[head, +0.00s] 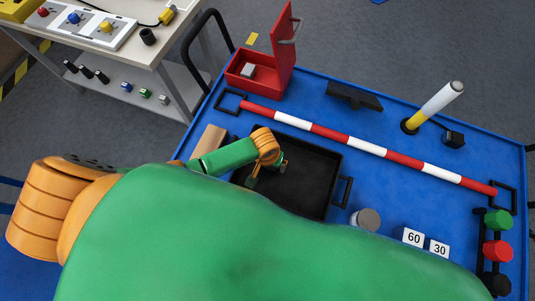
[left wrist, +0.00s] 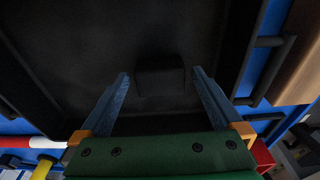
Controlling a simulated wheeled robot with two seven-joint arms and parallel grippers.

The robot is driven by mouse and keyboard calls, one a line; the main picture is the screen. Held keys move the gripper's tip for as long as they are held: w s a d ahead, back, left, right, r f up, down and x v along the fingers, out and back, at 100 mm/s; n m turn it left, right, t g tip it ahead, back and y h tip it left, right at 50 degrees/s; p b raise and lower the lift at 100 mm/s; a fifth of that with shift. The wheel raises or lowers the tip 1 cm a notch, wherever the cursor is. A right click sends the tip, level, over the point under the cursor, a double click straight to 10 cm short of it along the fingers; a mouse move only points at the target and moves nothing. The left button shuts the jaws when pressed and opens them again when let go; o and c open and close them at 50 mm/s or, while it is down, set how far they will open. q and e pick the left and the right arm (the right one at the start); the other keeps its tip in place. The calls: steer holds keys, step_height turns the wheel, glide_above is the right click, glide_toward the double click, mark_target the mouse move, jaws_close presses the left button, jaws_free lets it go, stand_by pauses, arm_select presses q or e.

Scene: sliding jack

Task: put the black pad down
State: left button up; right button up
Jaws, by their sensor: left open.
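A small black block, which looks like the black pad (left wrist: 160,76), sits on the floor of the black tray (head: 317,190) between my left fingertips in the left wrist view. Dark on dark, its edges are hard to make out. My left gripper (head: 266,174) reaches down into the tray in the head view. Its two blue-grey fingers (left wrist: 160,90) are spread, with a visible gap on each side of the block. In the head view the block is hidden or lost against the tray. My right gripper is not in view.
Around the tray on the blue table (head: 390,205) are a red-white bar (head: 355,145), an open red box (head: 259,84), a tan block (head: 208,141), a grey cylinder (head: 367,219) and number cards (head: 413,237). A yellow-white post (head: 436,104) stands behind. My green arm covers the foreground.

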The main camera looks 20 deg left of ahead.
mark_target(267, 172)
arm_select(q)
step_height(267, 172, up, 11)
steer(key=s+p, duration=0.1)
steer(key=p, duration=0.2)
steer(key=shift+s+r, duration=0.2)
